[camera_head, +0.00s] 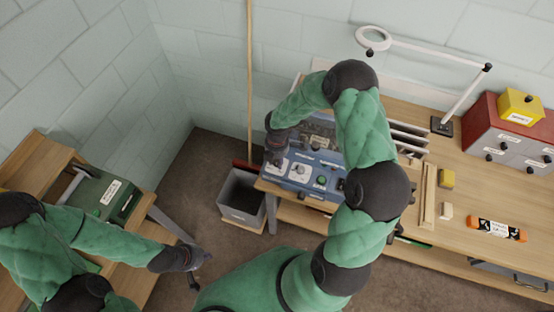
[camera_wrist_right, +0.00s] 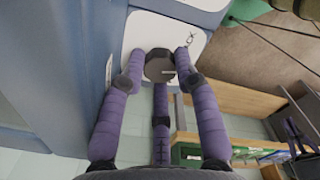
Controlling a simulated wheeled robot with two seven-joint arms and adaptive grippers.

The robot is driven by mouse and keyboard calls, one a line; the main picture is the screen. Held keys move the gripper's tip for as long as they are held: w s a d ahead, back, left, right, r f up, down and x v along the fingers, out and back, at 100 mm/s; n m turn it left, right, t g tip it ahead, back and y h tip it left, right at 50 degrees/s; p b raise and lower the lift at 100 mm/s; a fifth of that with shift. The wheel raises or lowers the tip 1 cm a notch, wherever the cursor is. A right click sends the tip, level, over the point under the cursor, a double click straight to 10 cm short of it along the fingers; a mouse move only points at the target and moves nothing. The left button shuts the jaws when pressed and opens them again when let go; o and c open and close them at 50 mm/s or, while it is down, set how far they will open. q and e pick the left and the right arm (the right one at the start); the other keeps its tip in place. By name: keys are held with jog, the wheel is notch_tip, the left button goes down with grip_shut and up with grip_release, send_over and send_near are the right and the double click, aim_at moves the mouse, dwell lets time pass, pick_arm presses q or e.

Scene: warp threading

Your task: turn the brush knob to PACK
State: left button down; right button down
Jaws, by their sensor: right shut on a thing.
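The brush knob (camera_wrist_right: 158,66) is a dark, many-sided knob on a white plate (camera_wrist_right: 150,28) of the blue machine (camera_head: 318,173). My right gripper (camera_wrist_right: 159,70) is shut on the knob, with purple fingers around its sides. A small light mark shows on the knob's face. Part of a printed label, reading about "CK", shows just beside the right fingertip; the rest is hidden. In the head view my right gripper (camera_head: 276,155) reaches down to the left end of the machine's front panel and covers the knob. My left gripper (camera_head: 200,270) is empty, its fingers apart, above the floor.
A pole (camera_head: 250,80) leans at the wall. A green box (camera_head: 103,196) sits at left.

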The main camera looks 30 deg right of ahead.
aim_at(277, 161)
jog(key=c, duration=0.9)
grip_release()
jog(key=shift+w+r, duration=0.15)
jog(key=shift+w, duration=0.05)
jog(key=shift+w+d+r, duration=0.1)
jog(key=shift+r, duration=0.4)
notch_tip(277, 161, up, 6)
jog(key=shift+r, duration=0.1)
jog(key=shift+s+a+r, duration=0.25)
jog(key=shift+s, duration=0.1)
